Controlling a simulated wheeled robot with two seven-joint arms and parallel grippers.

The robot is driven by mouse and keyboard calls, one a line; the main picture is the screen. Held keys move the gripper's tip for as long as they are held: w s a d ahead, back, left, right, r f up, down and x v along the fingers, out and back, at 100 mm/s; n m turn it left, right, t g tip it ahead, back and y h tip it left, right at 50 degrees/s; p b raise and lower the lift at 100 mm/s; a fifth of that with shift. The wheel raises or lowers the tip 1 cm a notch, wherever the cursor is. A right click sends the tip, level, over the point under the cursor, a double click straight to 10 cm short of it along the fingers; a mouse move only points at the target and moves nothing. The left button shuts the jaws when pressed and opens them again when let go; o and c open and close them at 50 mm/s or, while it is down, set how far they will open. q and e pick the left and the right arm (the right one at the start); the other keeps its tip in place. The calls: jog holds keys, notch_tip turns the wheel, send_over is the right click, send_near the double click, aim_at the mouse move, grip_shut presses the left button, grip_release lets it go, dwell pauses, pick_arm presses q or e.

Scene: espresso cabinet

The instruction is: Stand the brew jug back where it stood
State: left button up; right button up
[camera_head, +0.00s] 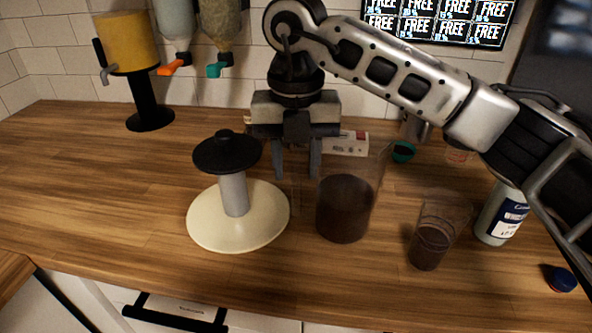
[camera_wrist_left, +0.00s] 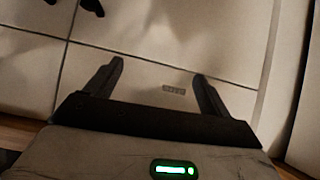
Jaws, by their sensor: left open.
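The brew jug (camera_head: 345,208) is a clear vessel with dark liquid in its lower part. It stands upright on the wooden counter, right of the middle. My right gripper (camera_head: 297,172) points down just behind and left of the jug, its two fingers spread apart. A faint clear shape, perhaps the jug's handle, shows below the fingers; I cannot tell whether they touch it. My left gripper (camera_wrist_left: 158,70) is open and empty in the left wrist view, in front of pale cabinet panels, and does not show in the head view.
A cream round base with a black-topped post (camera_head: 234,195) stands left of the jug. A clear cup with dark liquid (camera_head: 430,243) and a labelled bottle (camera_head: 500,212) stand right. A small white box (camera_head: 347,143) lies behind.

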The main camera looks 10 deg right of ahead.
notch_tip(320, 180, up, 10)
jog(key=shift+r, duration=0.1)
dwell(0.4)
